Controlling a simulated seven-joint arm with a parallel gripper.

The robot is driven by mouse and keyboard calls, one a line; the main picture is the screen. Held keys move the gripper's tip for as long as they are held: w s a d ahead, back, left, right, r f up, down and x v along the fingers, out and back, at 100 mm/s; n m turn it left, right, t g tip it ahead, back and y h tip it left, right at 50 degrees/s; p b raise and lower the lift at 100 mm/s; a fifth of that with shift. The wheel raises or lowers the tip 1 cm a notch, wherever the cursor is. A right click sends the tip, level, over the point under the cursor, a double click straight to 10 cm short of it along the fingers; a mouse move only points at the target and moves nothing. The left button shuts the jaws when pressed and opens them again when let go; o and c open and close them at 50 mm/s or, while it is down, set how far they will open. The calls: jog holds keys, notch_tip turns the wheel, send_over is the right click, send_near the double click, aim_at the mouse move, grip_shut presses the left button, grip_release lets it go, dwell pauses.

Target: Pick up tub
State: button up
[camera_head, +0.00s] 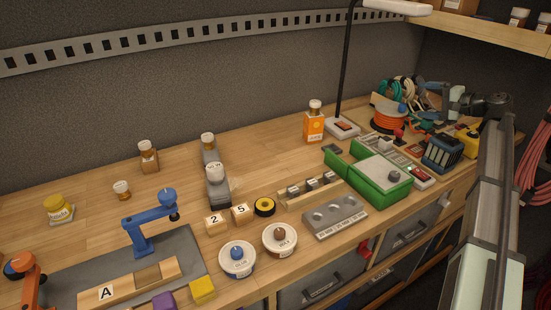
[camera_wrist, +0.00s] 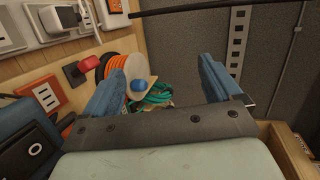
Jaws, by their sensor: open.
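None of these shows in the wrist view. My gripper (camera_wrist: 162,85) is open, with its two blue fingers wide apart and nothing between them. It is at the right end of the bench, far from the yellow tub.
An orange cord reel (camera_head: 388,115) and green cord (camera_wrist: 155,95) lie beyond my fingers. A dark battery-like box (camera_head: 443,153) is near my arm. A green box (camera_head: 381,178), a lamp (camera_head: 345,70) and a blue hook stand (camera_head: 150,222) occupy the bench. The back left is mostly clear.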

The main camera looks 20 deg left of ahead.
jog(key=a+r+n+g+y, duration=0.1)
jog(key=a+r+n+g, duration=0.1)
jog(key=a, duration=0.7)
jog(key=a+r+n+g+y, duration=0.1)
jog(key=a+r+n+g, duration=0.1)
jog(key=a, duration=0.8)
jog(key=s+a+f+n+g+h, duration=0.1)
jog(key=s+a+f+n+g, duration=0.15)
jog(key=a, duration=0.85)
jog(key=s+a+f+n+g+h, duration=0.1)
jog(key=s+a+n, duration=0.15)
jog(key=a, duration=0.95)
jog(key=n+h, duration=0.9)
jog(key=n, duration=0.6)
send_over(53, 200)
jog(key=d, duration=0.4)
notch_tip(53, 200, down, 6)
jog(key=shift+g, duration=0.25)
jog(key=x, duration=0.7)
jog(key=shift+s+a+f, duration=0.1)
jog(key=shift+a+f, duration=0.2)
jog(key=shift+x, duration=2.85)
jog(key=shift+s+a, duration=0.1)
jog(key=shift+a, duration=0.1)
jog(key=shift+c, duration=0.4)
